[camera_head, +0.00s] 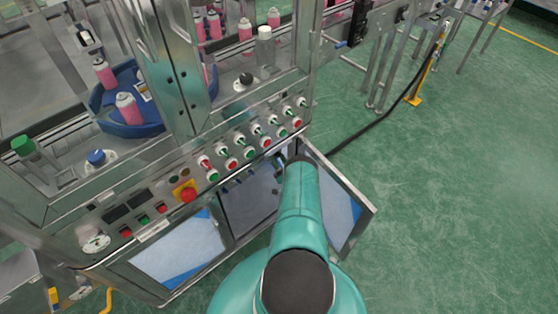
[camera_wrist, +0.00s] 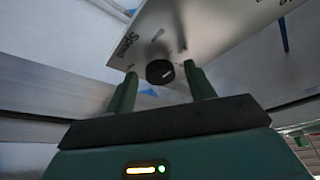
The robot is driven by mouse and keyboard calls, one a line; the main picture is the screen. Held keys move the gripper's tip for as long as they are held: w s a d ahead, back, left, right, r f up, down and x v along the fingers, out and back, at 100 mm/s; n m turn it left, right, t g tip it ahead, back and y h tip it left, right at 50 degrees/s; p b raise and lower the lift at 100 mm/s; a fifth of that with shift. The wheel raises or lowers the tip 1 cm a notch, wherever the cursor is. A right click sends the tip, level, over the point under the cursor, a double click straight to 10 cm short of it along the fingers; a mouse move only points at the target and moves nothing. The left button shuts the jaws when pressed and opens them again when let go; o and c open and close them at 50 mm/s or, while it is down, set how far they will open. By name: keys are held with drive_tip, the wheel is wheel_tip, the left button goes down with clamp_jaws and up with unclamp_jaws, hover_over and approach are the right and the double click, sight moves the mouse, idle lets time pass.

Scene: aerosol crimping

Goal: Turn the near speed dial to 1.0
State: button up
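A round black dial (camera_wrist: 160,73) sits on a pale metal panel (camera_wrist: 200,30) marked "Speed" in the wrist view. A small light mark shows on its face. My gripper (camera_wrist: 161,69) is open, with one green finger on each side of the dial. Gaps show between the fingers and the dial, so it does not look gripped. In the head view my arm reaches to the lower front of the machine, and it hides the gripper and this dial. I cannot read the dial's setting.
An open cabinet door (camera_head: 352,210) stands right of my arm. Above is a sloped panel with rows of red and green buttons and a red emergency stop (camera_head: 188,194). Pink cans stand on a blue turntable (camera_head: 101,112). Green floor (camera_head: 450,210) is clear at right.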

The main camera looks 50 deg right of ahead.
drive_tip(key=v, duration=1.4)
idle(0.4)
